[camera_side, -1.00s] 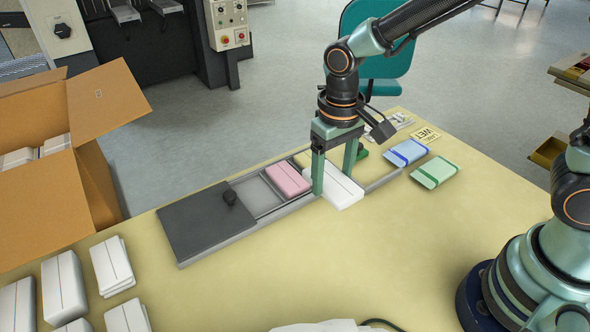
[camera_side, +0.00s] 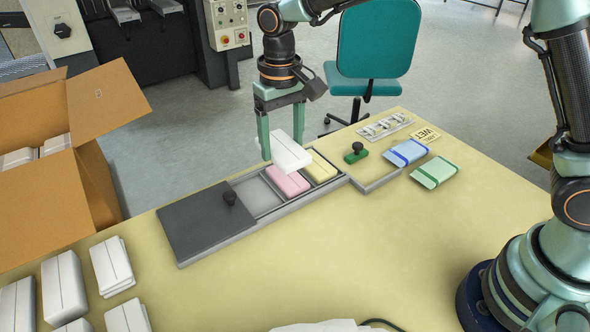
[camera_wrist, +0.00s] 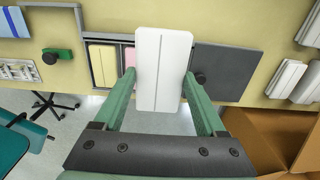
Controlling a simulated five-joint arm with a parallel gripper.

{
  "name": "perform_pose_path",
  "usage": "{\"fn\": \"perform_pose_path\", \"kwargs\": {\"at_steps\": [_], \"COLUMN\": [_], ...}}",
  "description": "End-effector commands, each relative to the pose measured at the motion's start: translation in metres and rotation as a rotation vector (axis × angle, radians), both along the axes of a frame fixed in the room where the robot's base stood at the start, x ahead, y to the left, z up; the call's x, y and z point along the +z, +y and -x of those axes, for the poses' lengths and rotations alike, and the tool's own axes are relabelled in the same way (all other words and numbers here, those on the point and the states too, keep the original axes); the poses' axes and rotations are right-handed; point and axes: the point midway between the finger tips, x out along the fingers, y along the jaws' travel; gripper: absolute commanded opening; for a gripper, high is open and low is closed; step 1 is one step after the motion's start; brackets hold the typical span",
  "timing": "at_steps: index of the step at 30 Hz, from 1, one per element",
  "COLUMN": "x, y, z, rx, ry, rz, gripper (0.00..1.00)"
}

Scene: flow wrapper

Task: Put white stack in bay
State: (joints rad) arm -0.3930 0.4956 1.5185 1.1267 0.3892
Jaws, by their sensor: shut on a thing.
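My gripper (camera_side: 283,143) is shut on the white stack (camera_side: 291,155) and holds it in the air above the tray (camera_side: 250,218). The white stack also shows between the fingers in the wrist view (camera_wrist: 163,68). In the tray a pink stack (camera_side: 287,182) and a yellow stack (camera_side: 320,167) lie in bays side by side. An empty bay (camera_side: 257,196) shows left of the pink stack. A dark grey sliding cover (camera_side: 203,222) with a black knob (camera_side: 230,197) covers the tray's left end.
A green block with a black knob (camera_side: 356,153), a blue pack (camera_side: 406,152) and a green pack (camera_side: 435,172) lie on the right of the table. White packs (camera_side: 63,284) lie at the front left. A cardboard box (camera_side: 60,190) stands at the left.

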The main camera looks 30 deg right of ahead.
Motion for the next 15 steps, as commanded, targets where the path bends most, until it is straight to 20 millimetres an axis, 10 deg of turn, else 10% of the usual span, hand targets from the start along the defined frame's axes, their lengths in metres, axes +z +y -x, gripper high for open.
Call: {"fn": "perform_pose_path", "kwargs": {"at_steps": [15], "x": [-0.076], "y": [0.034], "z": [-0.061], "rx": [-0.004], "ry": [0.002], "rz": [0.001], "gripper": [0.22]}}
